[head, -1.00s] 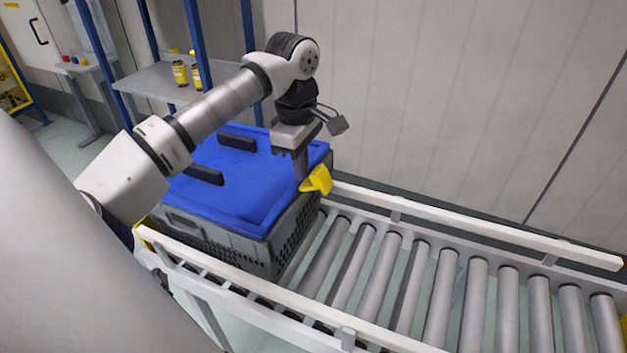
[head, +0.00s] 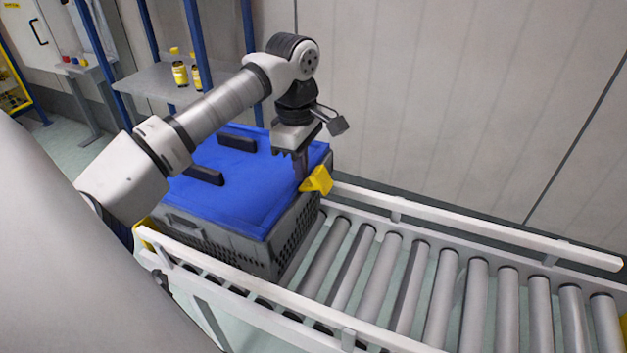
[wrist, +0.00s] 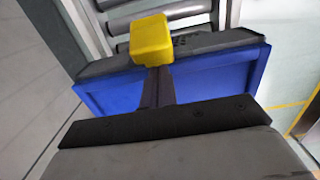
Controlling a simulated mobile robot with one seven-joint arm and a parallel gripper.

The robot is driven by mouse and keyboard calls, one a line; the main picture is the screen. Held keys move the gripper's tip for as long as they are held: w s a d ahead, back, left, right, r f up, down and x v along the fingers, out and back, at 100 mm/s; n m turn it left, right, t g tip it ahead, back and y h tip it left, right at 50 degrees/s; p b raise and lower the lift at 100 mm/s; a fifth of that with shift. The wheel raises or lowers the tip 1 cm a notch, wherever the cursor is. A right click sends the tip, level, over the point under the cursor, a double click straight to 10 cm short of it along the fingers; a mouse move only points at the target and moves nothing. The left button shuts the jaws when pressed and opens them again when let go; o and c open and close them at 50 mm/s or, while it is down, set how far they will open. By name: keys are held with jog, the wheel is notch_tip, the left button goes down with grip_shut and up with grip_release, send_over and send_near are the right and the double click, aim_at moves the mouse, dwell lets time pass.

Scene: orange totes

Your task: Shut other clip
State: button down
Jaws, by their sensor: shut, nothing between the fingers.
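A grey crate (head: 262,252) with perforated sides and a blue lid (head: 225,190) stands on the roller conveyor. A yellow clip (head: 318,180) sits at the lid's right edge, sticking up and outward. In the wrist view, the yellow clip (wrist: 152,38) is at the edge of the blue lid (wrist: 205,82), just past the fingertips. My gripper (head: 300,178) points down beside the clip, on its left, shut and empty. In the wrist view, my gripper (wrist: 156,72) seems close to or touching the clip; the contact is hidden.
White rails (head: 480,224) run along both sides of the rollers (head: 430,295). The rollers right of the crate are empty. Black handles (head: 204,175) stand up from the lid. A blue-post shelf with yellow bottles (head: 180,74) is behind; a wall stands close on the far side.

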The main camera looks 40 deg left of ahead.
jog(key=shift+d, duration=0.2)
dwell(0.5)
jog(key=shift+w+d, duration=0.25)
jog(key=shift+d, duration=0.65)
jog(key=shift+b, duration=0.35)
jog(key=shift+d+f, duration=0.25)
jog(key=shift+d, duration=0.05)
